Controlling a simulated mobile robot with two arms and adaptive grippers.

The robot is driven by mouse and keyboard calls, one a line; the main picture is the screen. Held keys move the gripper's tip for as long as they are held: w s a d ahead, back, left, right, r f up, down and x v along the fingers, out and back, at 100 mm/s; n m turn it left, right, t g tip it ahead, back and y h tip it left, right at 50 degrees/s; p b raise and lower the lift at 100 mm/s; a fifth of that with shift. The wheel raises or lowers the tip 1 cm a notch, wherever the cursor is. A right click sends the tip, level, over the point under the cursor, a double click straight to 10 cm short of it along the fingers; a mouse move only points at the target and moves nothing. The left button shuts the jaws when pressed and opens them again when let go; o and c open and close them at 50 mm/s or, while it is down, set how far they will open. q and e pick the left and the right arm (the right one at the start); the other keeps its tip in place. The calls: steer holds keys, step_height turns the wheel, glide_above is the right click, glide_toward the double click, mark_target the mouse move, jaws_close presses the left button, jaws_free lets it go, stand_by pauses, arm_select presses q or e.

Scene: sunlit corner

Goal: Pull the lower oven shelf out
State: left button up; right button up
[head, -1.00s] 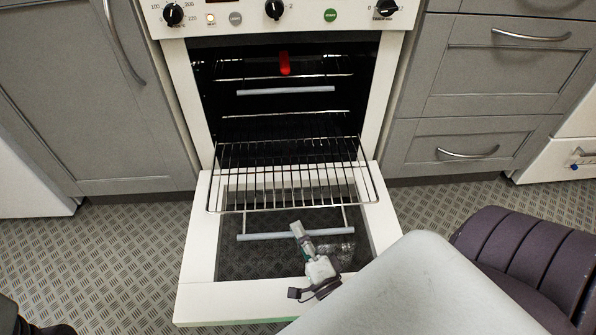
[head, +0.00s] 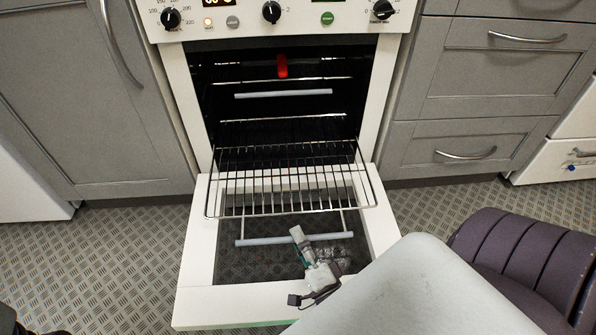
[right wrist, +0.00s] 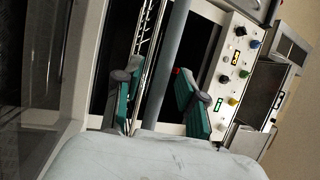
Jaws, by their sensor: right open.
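The lower oven shelf (head: 290,195) is a wire rack that juts out of the oven over the lowered door. A light grey bar (head: 262,241) shows just in front of it, with thin rods running back towards the shelf. My right gripper (head: 299,235) is at this bar, its fingers pointing to the upper left. In the right wrist view the gripper (right wrist: 157,92) is open, with green pads on either side of the grey bar (right wrist: 169,65). Contact cannot be told. The shelf's wires (right wrist: 147,45) run beside the bar there. My left gripper is not in view.
The oven door (head: 200,245) lies open below the shelf. A second bar (head: 284,93) and a red thing (head: 282,66) show higher in the oven. Grey cabinets (head: 85,95) and drawers (head: 490,70) flank it. A purple padded object (head: 530,255) is at the right.

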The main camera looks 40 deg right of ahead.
steer(key=v, duration=0.7)
stand_by(0.4)
